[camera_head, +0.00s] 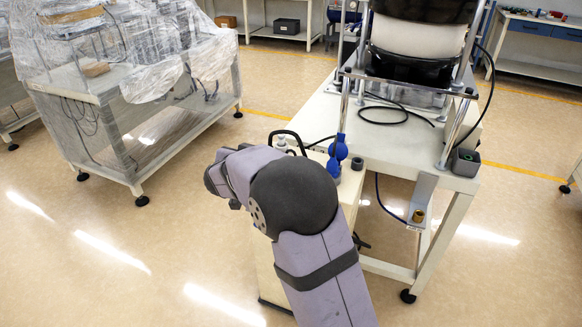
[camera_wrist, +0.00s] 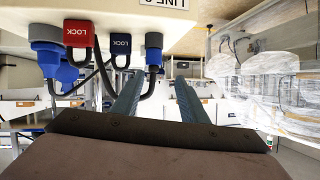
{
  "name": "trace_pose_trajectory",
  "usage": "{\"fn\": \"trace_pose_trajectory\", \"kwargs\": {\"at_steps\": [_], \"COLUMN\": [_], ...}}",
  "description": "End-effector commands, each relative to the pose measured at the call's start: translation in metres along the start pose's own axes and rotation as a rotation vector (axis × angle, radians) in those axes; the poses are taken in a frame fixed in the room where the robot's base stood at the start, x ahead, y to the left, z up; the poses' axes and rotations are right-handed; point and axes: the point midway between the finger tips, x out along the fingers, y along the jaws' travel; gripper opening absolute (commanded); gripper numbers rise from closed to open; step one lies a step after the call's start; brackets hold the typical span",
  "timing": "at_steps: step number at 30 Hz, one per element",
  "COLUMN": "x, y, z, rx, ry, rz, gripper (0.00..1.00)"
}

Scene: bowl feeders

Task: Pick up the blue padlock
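The blue padlock (camera_wrist: 121,46) shows in the wrist view at the upper middle, with a dark blue body marked LOCK and its shackle below. It hangs just right of a red padlock (camera_wrist: 81,34). My gripper (camera_wrist: 158,77) is open in the wrist view, with two blue-grey fingers apart and nothing between them. The blue padlock appears above and left of the left finger, and I see no grip on it. In the head view my arm hides the gripper, and I cannot make out the blue padlock there.
In the head view, blue parts (camera_head: 338,151) sit beside a white bench (camera_head: 405,137) with a bowl feeder (camera_head: 418,35). Plastic-wrapped equipment (camera_head: 125,55) stands left; open floor lies between.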

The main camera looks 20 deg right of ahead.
Motion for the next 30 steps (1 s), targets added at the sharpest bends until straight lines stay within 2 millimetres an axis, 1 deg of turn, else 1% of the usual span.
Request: {"fn": "trace_pose_trajectory", "kwargs": {"at_steps": [1, 3, 6, 9, 16, 23, 30], "x": [0.007, 0.011, 0.011, 0.01, 0.01, 0.026, 0.033], "y": [0.009, 0.022, 0.037, 0.046, 0.052, 0.058, 0.06], "z": [0.005, 0.01, 0.017, 0.023, 0.025, 0.026, 0.025], "rx": [0.012, 0.023, 0.031, 0.033, 0.034, 0.035, 0.034], "ry": [0.01, 0.015, 0.008, -0.003, -0.01, -0.01, -0.01], "rz": [0.071, 0.166, 0.269, 0.332, 0.365, 0.364, 0.363], "gripper": [0.4, 0.4, 0.4, 0.4, 0.4, 0.4, 0.4]}}
